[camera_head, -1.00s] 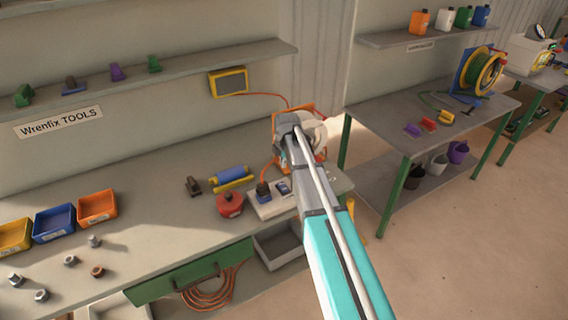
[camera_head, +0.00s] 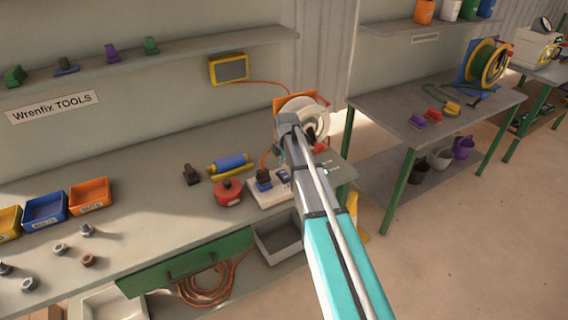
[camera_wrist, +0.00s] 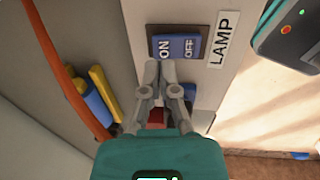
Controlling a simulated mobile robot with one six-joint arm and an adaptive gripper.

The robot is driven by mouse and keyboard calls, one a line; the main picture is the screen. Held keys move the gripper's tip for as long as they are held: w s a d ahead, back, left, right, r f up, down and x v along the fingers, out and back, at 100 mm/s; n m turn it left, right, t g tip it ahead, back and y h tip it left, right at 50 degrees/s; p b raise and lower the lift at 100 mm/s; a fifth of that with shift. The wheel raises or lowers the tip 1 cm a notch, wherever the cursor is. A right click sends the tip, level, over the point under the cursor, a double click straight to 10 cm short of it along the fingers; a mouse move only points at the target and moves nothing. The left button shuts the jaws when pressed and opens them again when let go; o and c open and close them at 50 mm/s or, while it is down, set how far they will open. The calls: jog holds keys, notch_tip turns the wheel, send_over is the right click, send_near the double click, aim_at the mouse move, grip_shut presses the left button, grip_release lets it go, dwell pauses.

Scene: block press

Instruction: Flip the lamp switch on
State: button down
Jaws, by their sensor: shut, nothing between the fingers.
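In the wrist view, a blue rocker switch (camera_wrist: 178,47) in a dark frame sits on a pale panel (camera_wrist: 207,97). ON is printed at its left end and OFF at its right end. A white LAMP label (camera_wrist: 222,40) is beside it on the right. Which end is pressed in, I cannot tell. My gripper (camera_wrist: 159,68) is shut and empty, its tips close to the ON end's lower edge; contact is unclear. In the head view the pale switch panel (camera_head: 262,197) lies on the bench, partly hidden by my arm, which also hides my fingers.
A red round object (camera_head: 229,193) and a blue-and-yellow tool (camera_head: 230,164) lie left of the panel. A yellow-framed box (camera_head: 229,68) with a cord hangs on the wall. A white reel (camera_head: 308,115) stands behind my wrist. The bench's middle is mostly clear.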

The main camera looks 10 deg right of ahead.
aim_at(284, 175)
jog(key=shift+w+f+b, duration=0.2)
jog(key=shift+f+b, duration=0.8)
jog(key=shift+f, duration=0.3)
